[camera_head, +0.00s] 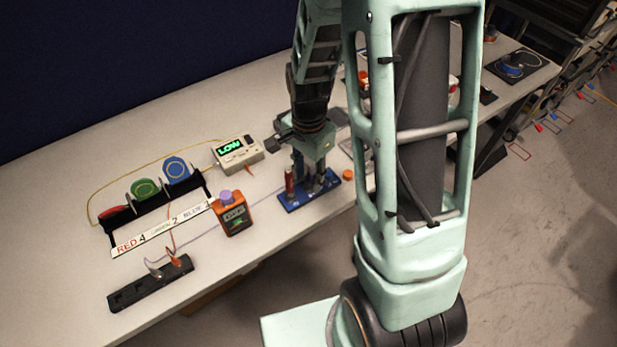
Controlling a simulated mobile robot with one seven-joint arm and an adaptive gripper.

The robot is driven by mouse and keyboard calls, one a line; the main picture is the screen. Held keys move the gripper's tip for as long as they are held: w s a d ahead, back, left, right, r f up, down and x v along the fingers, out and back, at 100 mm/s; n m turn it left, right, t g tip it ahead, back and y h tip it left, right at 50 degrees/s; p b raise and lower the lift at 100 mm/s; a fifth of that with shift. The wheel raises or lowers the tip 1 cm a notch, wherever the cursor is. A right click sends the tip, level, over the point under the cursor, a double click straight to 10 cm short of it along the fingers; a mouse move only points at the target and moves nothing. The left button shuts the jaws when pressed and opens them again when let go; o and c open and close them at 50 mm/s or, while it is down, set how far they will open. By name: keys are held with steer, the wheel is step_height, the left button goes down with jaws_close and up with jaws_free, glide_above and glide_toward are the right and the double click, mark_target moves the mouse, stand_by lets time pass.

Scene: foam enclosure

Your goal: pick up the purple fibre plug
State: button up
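I cannot clearly make out the purple fibre plug. A thin purple fibre (212,227) runs across the table from the black socket strip (135,290) toward the blue base (300,201). At the strip, a small greyish plug (154,270) stands at the fibre's end, beside an orange plug (173,257); its exact colour is too small to tell. My gripper (312,187) points down over the blue base, where a small red upright part (289,183) stands at its left. Its fingers are dark and small here. Whether they hold anything cannot be seen.
An orange device (235,217) with a purple top stands left of my gripper. A meter reading LOW (237,152) is behind it. A labelled rack (120,218) holds red, green and blue spools. My arm hides the table's right part.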

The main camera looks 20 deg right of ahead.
steer(key=shift+c, duration=0.2)
jaws_close()
